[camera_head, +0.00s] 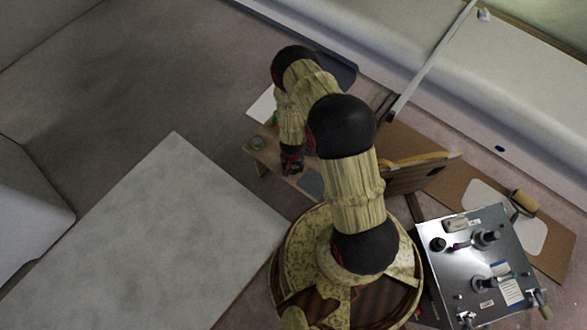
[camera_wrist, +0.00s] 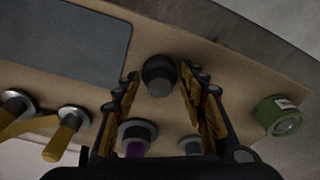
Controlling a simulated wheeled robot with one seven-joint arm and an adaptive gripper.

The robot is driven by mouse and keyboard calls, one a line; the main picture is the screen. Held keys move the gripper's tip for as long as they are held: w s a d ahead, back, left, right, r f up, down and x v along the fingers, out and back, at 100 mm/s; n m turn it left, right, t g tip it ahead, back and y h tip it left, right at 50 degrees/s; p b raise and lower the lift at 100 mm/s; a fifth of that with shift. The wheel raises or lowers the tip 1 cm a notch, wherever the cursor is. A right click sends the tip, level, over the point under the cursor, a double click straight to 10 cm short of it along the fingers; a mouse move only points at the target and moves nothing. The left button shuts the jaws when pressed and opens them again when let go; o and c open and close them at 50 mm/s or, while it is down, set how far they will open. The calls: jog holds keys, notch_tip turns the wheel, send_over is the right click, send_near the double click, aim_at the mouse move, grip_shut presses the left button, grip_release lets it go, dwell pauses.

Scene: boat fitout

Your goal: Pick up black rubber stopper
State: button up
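The black rubber stopper (camera_wrist: 159,72), a short round black piece with a greyer end face, stands on a tan wooden surface (camera_wrist: 215,55) in the wrist view. My gripper (camera_wrist: 160,80) is open, with one finger on each side of the stopper. Gaps show between the stopper and both fingers, so it is not held. In the head view my gripper (camera_head: 291,163) is over a small wooden bench (camera_head: 262,157); the stopper cannot be made out there.
In the wrist view a green can (camera_wrist: 278,115) stands right, a purple-handled piece (camera_wrist: 136,135) lies close below the stopper, yellow-handled pieces (camera_wrist: 68,130) lie left, and a grey mat (camera_wrist: 75,40) lies upper left. In the head view a metal box (camera_head: 450,280) stands lower right.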

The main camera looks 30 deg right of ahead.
jog(key=c, duration=0.8)
jog(key=shift+r, duration=0.1)
jog(key=shift+r+p, duration=0.4)
jog(key=shift+r, duration=0.2)
notch_tip(320, 180, up, 2)
jog(key=shift+r+p, duration=0.2)
jog(key=shift+p, duration=0.55)
jog(key=s+a+r+p, duration=0.3)
jog(key=s+r, duration=0.6)
jog(key=s, duration=0.4)
jog(key=shift+s+a+r+p, duration=0.15)
jog(key=shift+s+p, duration=0.15)
jog(key=shift+p, duration=0.05)
